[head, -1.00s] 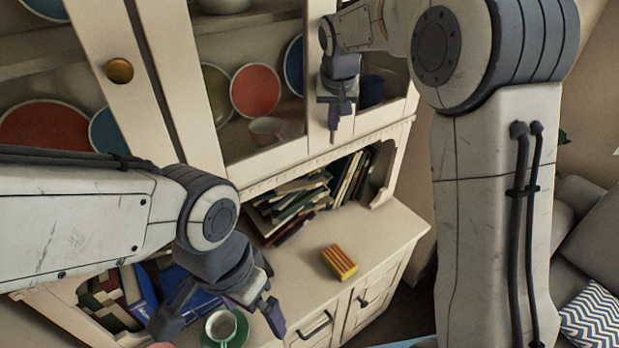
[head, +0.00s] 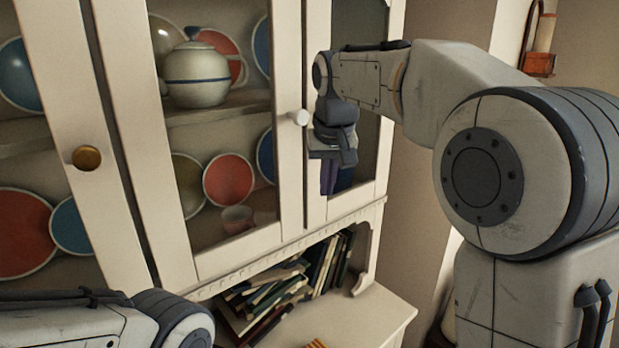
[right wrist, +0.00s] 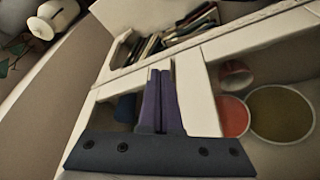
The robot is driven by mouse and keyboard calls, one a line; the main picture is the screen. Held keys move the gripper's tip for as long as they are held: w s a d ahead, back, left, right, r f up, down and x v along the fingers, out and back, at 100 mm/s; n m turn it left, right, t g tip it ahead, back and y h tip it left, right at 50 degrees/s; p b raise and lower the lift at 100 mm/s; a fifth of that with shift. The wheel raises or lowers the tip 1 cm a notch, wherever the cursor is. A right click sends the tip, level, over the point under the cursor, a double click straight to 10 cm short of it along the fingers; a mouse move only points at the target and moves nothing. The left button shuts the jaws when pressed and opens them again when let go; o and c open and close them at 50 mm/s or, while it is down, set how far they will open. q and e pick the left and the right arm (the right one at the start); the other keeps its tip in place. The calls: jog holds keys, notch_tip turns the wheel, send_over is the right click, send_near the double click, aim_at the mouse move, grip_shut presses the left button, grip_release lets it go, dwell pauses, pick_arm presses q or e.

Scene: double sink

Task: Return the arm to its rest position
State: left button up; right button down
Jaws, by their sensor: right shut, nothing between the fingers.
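My right gripper (head: 332,188) is shut and empty, with its purple fingers together and pointing down. In the head view it hangs in front of the cream cabinet's right glass door (head: 316,212), just below the white knob (head: 299,118). In the right wrist view the shut fingers (right wrist: 160,78) point at the cabinet, with nothing between them. I cannot tell whether they touch the door. My right arm reaches in from the right. Only part of my left arm shows at the lower left; its gripper is out of view.
Behind the glass stand a white teapot (head: 195,82), a red plate (head: 229,179) and a pink cup (head: 237,218). A brass knob (head: 86,158) sticks out at left. Books (head: 268,297) lean in the open shelf above the counter (head: 385,318).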

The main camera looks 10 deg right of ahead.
jog(key=s+a+f+n+g+y+b, duration=0.1)
jog(key=s+a+f+n+g+b, duration=0.3)
jog(key=s+a+f, duration=0.85)
jog(key=s+f+n, duration=0.2)
jog(key=s+f, duration=0.4)
jog(key=s, duration=0.3)
jog(key=s+d+f+n+b, duration=0.1)
jog(key=s+f+n, duration=0.1)
jog(key=s+f, duration=0.5)
jog(key=s, duration=0.3)
jog(key=shift+d+n, duration=0.3)
